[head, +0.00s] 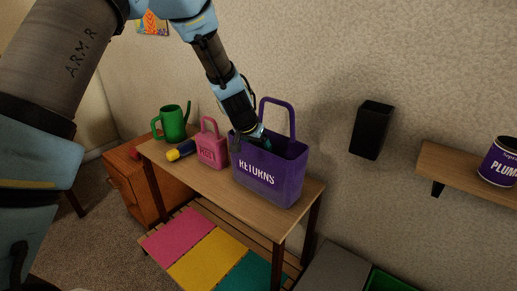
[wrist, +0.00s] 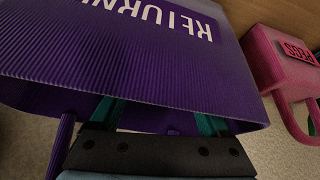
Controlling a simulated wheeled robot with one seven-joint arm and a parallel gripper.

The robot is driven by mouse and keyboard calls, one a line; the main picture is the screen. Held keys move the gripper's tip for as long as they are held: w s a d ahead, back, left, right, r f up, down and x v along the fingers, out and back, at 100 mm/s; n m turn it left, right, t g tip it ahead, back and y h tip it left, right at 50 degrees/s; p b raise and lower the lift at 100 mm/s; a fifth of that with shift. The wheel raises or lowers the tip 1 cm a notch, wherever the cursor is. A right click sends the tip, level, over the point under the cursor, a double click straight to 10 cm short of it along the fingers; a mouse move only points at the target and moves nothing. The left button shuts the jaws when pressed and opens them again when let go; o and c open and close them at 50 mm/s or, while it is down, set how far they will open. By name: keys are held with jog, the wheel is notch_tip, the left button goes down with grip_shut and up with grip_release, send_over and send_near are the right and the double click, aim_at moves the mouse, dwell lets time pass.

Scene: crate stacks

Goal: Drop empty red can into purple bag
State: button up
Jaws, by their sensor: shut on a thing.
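The purple bag (head: 265,178), lettered RETURNS, stands upright on the wooden table with its handle up. In the wrist view the bag's front wall (wrist: 120,60) fills much of the picture, upside down. My gripper (head: 257,137) points down into the bag's open top. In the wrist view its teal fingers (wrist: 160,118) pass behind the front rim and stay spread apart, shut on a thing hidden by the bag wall. That thing fits the red can, but no part of the can shows between the fingers.
A pink box-shaped bag (head: 210,150) stands just left of the purple bag. A yellow and dark blue object (head: 181,150) and a green watering can (head: 172,122) are further left. A black wall holder (head: 371,130) and a shelf (head: 460,172) with a purple tin (head: 499,162) are right.

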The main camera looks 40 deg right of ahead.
jog(key=shift+f, duration=0.3)
jog(key=o, duration=1.3)
jog(key=shift+r, duration=0.15)
